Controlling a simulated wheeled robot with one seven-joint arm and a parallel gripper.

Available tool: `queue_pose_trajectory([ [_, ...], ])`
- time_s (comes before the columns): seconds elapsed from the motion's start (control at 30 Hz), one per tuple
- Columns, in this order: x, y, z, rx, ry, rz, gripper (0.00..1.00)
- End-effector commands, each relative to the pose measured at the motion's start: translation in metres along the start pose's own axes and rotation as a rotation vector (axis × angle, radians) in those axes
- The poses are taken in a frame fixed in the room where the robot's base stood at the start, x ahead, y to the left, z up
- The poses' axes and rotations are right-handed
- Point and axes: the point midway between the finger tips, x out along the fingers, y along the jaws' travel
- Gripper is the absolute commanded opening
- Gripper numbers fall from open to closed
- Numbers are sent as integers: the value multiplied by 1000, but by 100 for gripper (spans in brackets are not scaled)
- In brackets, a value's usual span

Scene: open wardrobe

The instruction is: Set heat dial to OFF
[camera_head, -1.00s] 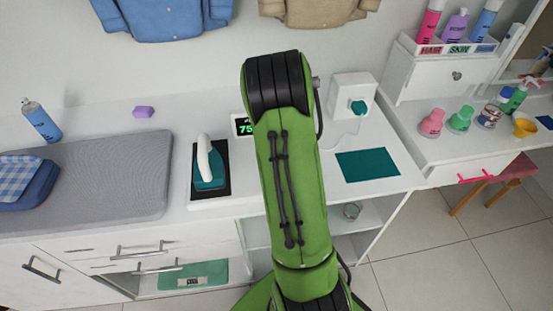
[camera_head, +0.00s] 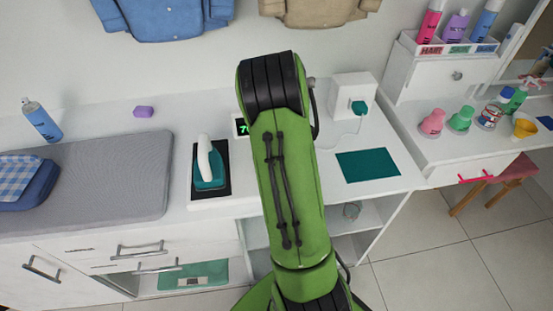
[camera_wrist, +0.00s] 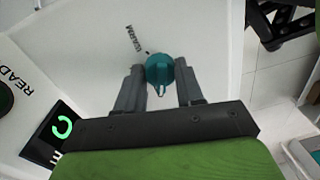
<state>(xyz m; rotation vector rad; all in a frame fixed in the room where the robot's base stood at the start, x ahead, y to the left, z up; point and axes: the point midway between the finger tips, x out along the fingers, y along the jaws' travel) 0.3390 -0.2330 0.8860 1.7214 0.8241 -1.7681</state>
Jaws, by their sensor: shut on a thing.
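In the head view my green arm hides the dial and the gripper. A black display with green digits (camera_head: 241,128) is partly covered by my arm, and its edge shows in the wrist view (camera_wrist: 62,128). A teal iron (camera_head: 211,168) stands left of the arm.
A grey ironing pad (camera_head: 100,185) lies left, near a blue spray can (camera_head: 42,120). Bottles and jars crowd the right counter.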

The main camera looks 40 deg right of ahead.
Motion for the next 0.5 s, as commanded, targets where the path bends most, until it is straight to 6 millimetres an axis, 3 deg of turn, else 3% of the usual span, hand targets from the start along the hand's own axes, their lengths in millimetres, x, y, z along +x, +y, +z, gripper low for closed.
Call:
queue_pose_trajectory([
  [0.03,-1,0,0,-2,1,2,38],
  [0.2,0,0,0,-1,1,2,62],
  [0.5,-4,0,0,0,1,2,62],
])
